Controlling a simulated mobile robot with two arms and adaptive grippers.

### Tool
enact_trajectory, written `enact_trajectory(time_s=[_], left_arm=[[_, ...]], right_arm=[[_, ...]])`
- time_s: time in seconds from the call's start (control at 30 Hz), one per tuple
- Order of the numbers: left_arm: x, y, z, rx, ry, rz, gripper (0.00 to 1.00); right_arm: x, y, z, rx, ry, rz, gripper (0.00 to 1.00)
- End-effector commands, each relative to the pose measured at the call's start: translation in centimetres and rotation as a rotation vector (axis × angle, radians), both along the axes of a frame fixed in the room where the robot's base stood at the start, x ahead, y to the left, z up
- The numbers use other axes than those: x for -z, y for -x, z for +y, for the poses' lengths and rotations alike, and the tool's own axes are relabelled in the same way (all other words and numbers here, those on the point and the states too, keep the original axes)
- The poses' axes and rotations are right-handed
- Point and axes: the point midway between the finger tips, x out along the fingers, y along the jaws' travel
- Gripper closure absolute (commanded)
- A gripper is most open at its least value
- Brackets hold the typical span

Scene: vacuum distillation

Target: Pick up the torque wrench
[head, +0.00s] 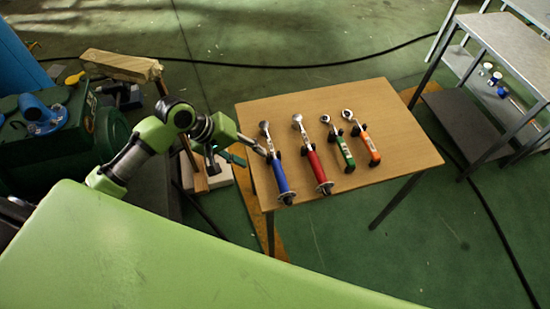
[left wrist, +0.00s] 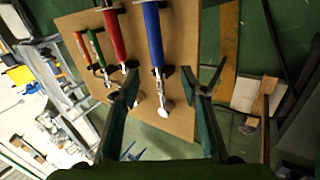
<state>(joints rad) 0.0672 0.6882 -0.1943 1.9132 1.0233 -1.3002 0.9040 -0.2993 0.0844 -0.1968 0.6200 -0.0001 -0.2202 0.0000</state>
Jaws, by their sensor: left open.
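Several wrench-like tools lie in a row on a small wooden table (head: 400,140). They are a blue-handled one (head: 279,175), a red-handled one (head: 315,163), a green-handled one (head: 343,150) and an orange-handled one (head: 367,145). The blue and red ones are longer, with round metal heads. My left gripper (head: 251,152) is open at the table's left edge, beside the blue-handled wrench. In the left wrist view the blue-handled wrench (left wrist: 153,35) has its metal shaft and head between my spread fingers (left wrist: 162,77). I cannot see contact. My right gripper is out of view.
Dark holders support the tools on the table. A wooden beam (head: 120,65) and green machinery (head: 50,130) stand at the left. A grey shelf (head: 500,45) stands at the right. A black cable crosses the green floor. The table's right part is clear.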

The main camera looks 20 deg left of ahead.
Motion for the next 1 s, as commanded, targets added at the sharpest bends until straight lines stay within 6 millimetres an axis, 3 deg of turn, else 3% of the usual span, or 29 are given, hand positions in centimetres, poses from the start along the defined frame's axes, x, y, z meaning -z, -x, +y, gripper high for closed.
enact_trajectory(time_s=[0.07,0.17,0.5,0.77,1.0], left_arm=[[-0.8,-0.6,0.2,-0.027,0.024,0.016,0.60],[-0.3,-1.1,-0.3,-0.039,0.039,0.024,0.60],[5.0,-3.0,-3.1,-0.039,0.037,0.024,0.60],[6.5,-3.6,-4.0,-0.037,0.036,0.022,0.60],[9.3,-4.5,-5.4,-0.038,0.036,0.023,0.60]], right_arm=[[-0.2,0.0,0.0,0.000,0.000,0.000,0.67],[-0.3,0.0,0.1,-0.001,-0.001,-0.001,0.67],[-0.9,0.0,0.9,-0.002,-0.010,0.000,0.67],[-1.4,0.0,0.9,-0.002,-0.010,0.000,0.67],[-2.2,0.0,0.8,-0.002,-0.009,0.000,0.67]])
